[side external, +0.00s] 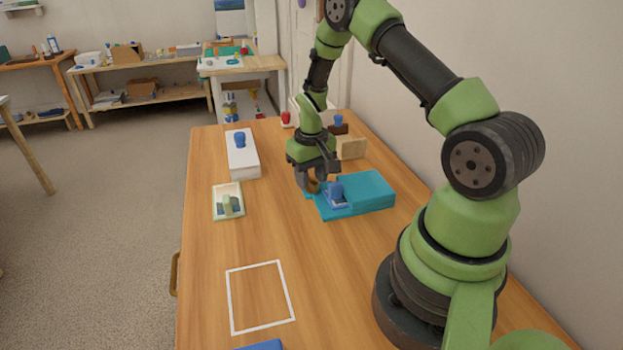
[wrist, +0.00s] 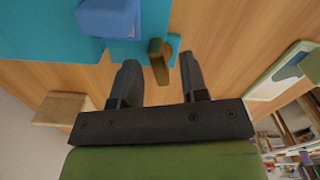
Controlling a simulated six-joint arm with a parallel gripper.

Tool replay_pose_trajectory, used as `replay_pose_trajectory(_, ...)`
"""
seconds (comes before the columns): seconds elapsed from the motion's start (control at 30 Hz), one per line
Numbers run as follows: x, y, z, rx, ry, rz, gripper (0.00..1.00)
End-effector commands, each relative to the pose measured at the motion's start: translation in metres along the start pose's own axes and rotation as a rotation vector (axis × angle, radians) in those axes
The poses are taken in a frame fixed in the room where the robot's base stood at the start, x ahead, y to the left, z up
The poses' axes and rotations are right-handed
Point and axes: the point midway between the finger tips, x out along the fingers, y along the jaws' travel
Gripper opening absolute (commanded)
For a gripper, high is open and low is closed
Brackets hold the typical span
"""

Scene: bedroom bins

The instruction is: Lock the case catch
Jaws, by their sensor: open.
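The teal case (side external: 372,190) lies on the wooden table in front of my arm. A brown-gold catch (wrist: 159,62) sticks out at the case's edge beside a small teal tab (wrist: 174,44). In the side view the catch (side external: 313,186) is partly hidden by my gripper. My gripper (wrist: 159,72) is open and empty, its fingertips to either side of the catch in the wrist view. I cannot tell whether they touch it.
A white outlined rectangle (side external: 230,301) marks bare table at the front; the wall runs along the right.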

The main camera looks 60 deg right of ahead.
Motion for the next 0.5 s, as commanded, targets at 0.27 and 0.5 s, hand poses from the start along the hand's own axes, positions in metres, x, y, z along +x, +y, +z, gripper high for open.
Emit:
replay_pose_trajectory(0.27, -0.055, 0.0, -0.001, 0.001, 0.007, 0.0, 0.4)
replay_pose_trajectory(0.5, -0.086, 0.0, 0.0, 0.001, 0.002, 0.0, 0.4)
